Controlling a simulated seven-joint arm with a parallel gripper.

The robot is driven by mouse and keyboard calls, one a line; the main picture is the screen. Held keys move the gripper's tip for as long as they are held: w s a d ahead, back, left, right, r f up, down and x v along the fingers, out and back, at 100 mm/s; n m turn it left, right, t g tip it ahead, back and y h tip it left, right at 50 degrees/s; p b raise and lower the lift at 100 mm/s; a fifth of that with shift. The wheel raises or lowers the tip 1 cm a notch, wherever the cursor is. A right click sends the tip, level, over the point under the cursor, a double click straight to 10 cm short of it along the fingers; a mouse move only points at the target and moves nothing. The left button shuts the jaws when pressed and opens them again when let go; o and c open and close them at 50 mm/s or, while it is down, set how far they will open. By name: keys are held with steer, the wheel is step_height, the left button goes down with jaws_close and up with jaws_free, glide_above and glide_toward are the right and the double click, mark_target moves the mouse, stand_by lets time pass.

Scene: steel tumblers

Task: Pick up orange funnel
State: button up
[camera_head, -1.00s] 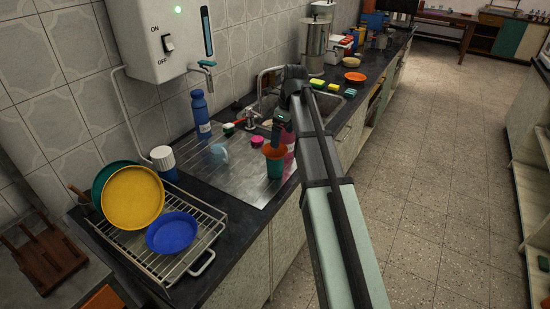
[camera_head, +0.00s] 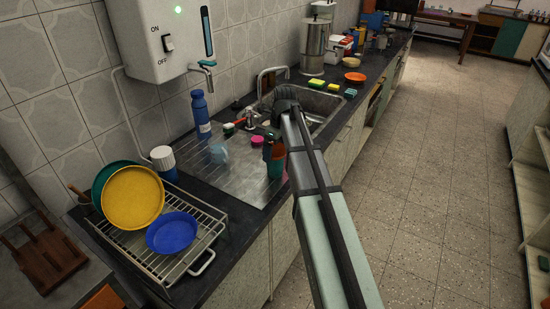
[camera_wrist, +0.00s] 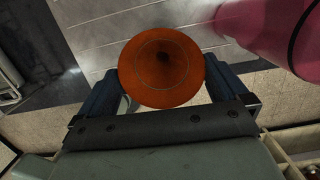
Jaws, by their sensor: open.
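The orange funnel (camera_wrist: 160,68) shows large in the wrist view, its wide round mouth facing the camera and a dark hole in the middle. My gripper (camera_wrist: 165,88) is open, with one dark finger on each side of the funnel. I cannot tell whether the fingers touch it. In the head view my gripper (camera_head: 272,143) is at the funnel (camera_head: 278,152) and covers most of it. The funnel appears to sit on top of a teal tumbler (camera_head: 275,169) on the steel drainboard.
A pink object (camera_wrist: 290,30) stands close on the right in the wrist view. A pink item (camera_head: 257,140), a blue bottle (camera_head: 201,115) and a rack (camera_head: 165,258) with plates (camera_head: 133,197) are to the left. The sink (camera_head: 315,107) lies behind my arm.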

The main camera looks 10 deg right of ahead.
steer(key=shift+w+a+f, duration=0.1)
steer(key=shift+w+f, duration=0.05)
steer(key=shift+f, duration=1.15)
steer(key=shift+w+a+f, duration=0.1)
steer(key=shift+f, duration=1.2)
steer(key=c, duration=0.8)
